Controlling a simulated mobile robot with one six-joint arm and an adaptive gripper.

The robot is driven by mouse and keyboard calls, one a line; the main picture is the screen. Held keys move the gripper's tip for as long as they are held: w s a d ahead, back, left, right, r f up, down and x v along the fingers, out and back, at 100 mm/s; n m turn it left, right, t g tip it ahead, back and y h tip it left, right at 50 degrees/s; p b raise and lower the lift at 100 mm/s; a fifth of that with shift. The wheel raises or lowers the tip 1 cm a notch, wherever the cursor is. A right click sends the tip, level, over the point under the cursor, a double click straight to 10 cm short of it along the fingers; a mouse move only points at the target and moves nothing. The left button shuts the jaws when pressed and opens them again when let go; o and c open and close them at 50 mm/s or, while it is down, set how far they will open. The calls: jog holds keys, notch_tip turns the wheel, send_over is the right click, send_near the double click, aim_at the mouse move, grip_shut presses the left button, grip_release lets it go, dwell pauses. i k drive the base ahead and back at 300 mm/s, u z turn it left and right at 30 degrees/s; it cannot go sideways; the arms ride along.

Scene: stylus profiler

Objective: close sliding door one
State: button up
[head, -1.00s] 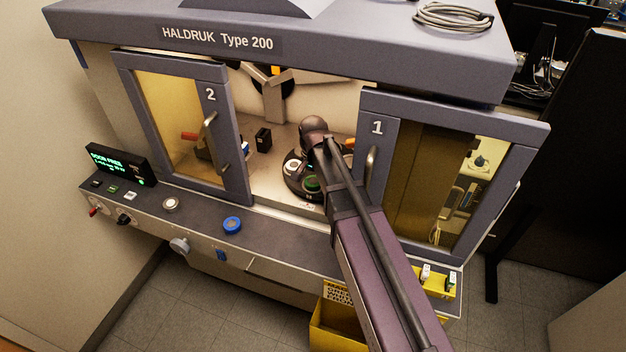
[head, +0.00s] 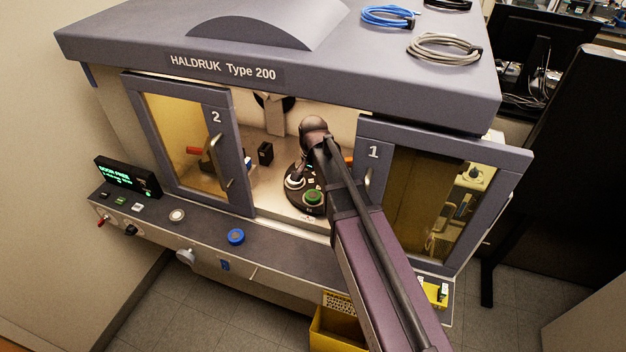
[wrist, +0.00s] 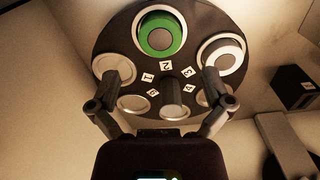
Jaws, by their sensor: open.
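Sliding door one (head: 425,190) is the right grey-framed glass door, marked 1, with a vertical handle (head: 369,182) on its left stile. It stands at the right, and a wide gap lies between it and door two (head: 190,145) at the left. My arm reaches through this gap, just left of door one's handle, and partly covers its left edge. My gripper is hidden behind the arm in the head view. In the wrist view my gripper (wrist: 160,100) is open, its fingers spread in front of a dark round carousel (wrist: 120,65), with nothing visibly gripped.
The carousel (head: 318,208) inside the chamber carries a green-ringed piece (head: 312,196) and several round seats. A small black block (head: 265,153) stands behind it. A control panel with a blue knob (head: 236,237) runs along the front. A yellow bin (head: 335,330) is below.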

aim_at(377, 138)
jog(key=k, duration=1)
